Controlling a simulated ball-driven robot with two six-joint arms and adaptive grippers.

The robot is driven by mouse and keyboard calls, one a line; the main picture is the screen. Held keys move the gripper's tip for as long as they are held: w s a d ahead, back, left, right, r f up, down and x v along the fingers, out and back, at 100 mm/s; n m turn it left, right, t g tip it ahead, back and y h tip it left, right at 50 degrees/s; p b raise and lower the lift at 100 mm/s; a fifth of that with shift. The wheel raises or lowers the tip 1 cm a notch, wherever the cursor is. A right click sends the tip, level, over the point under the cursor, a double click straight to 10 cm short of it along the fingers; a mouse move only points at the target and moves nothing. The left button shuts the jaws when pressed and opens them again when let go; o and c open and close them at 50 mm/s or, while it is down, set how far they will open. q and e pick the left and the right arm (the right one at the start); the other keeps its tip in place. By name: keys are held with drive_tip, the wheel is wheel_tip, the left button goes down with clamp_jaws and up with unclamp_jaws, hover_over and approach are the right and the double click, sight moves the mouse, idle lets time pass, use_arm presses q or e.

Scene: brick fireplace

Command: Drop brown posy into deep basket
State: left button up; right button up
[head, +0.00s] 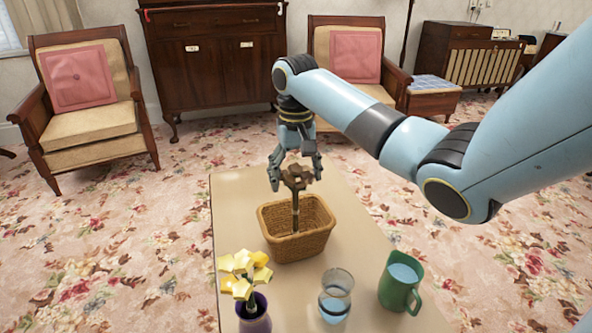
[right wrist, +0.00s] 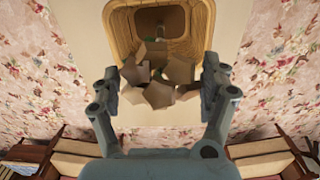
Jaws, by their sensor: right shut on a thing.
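The brown posy (head: 297,179), with several brown flower heads on a dark stem, hangs upright from my right gripper (head: 295,172). My right gripper is shut on it near the flower heads. The stem points down and overlaps the opening of the woven deep basket (head: 318,244) on the table; I cannot tell exactly how far the stem reaches into it. In the right wrist view the posy (right wrist: 158,78) sits between the fingers, with the basket (right wrist: 122,40) beyond it. My left gripper is not in view.
Armchairs and a wooden cabinet (head: 215,60) stand behind. The table's far left is clear.

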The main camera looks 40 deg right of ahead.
drive_tip(key=o, duration=1.1)
drive_tip(key=shift+c, duration=0.2)
drive_tip(key=shift+r, duration=0.2)
wheel_tip(320, 180, up, 13)
drive_tip(key=p, duration=0.4)
drive_tip(key=shift+f, duration=0.15)
